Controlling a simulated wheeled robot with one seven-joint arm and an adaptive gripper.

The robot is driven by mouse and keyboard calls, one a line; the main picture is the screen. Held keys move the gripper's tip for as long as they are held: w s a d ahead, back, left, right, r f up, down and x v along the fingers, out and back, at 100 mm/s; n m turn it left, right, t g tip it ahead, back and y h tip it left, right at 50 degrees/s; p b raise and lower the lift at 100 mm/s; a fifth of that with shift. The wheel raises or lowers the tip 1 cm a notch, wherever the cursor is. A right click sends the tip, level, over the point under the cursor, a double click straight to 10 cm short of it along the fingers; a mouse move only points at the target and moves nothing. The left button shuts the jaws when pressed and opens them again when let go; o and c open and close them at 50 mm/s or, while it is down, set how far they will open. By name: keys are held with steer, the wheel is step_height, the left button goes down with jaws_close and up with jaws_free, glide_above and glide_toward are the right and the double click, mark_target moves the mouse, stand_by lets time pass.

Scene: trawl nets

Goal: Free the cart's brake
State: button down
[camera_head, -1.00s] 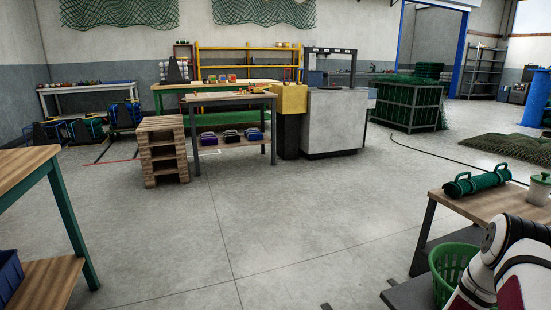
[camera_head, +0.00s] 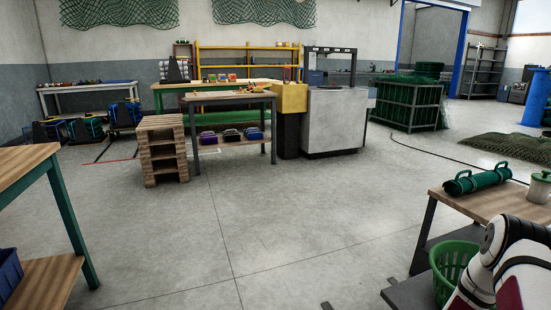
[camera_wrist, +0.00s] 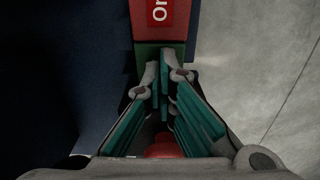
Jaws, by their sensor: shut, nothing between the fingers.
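In the wrist view, my gripper (camera_wrist: 164,66) is shut with nothing visible between its fingertips. Just beyond the fingertips is a red piece (camera_wrist: 160,20) with white lettering that reads "On", cut off by the top edge. A green section (camera_wrist: 150,52) adjoins it, partly hidden behind the fingers. I cannot tell whether the fingertips touch it. A red rounded thing (camera_wrist: 164,147) shows low between the finger links; I cannot tell what it is. I cannot make out the cart as a whole or say for sure which part is its brake. My gripper is outside the head view.
A dark blue surface (camera_wrist: 70,70) fills the left of the wrist view; concrete floor (camera_wrist: 255,70) lies right. In the head view, a wood-topped bench (camera_head: 505,203) and green basket (camera_head: 453,262) stand near my arm. Another table (camera_head: 25,165) stands left. The middle floor is clear.

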step_height(320, 180, up, 7)
steer(key=p, duration=0.4)
steer(key=shift+p, duration=0.35)
steer(key=shift+r, duration=0.1)
